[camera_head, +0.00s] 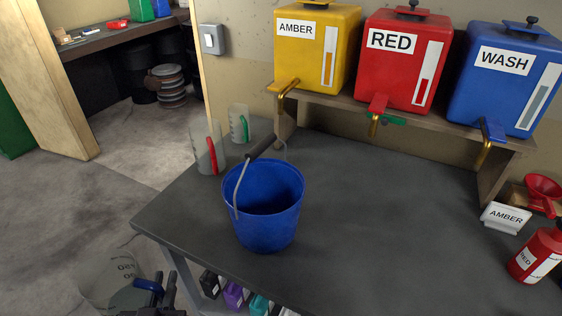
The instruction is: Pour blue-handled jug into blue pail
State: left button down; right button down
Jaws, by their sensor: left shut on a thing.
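The blue pail (268,222) stands upright on the dark table, left of the middle of the view, its handle with a dark grip raised towards the back. Its inside looks dark, and I cannot tell whether it holds anything. The clear blue-handled jug (112,288) is at the bottom left, off the table's left edge and lower than the pail. The picture's bottom edge cuts it off, and its contents are unclear. My left gripper (153,299) is shut on its blue handle (148,286). My right gripper is out of view.
A red-handled jug (203,155) and a green-handled jug (238,125) stand behind the pail. Yellow (310,55), red (400,65) and blue (505,85) drums with taps sit on a shelf (345,101). A red bottle (535,254) stands at right. The table's middle is clear.

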aim_at(263, 198)
jog(key=k+z, duration=0.25)
jog(key=k+l+z, duration=0.1)
jog(key=k+z, duration=0.15)
jog(key=j+z, duration=0.2)
jog(key=z, duration=0.15)
jog(key=j+z, duration=0.2)
jog(key=z, duration=0.15)
jog(key=j+z, duration=0.15)
jog(key=z, duration=0.2)
jog(key=k+j, duration=0.1)
jog(key=j, duration=0.4)
jog(key=k+j, duration=0.1)
jog(key=j, duration=0.35)
jog(key=k+j, duration=0.15)
jog(key=j, duration=0.35)
jog(key=i+l, duration=0.25)
jog(key=i, duration=0.2)
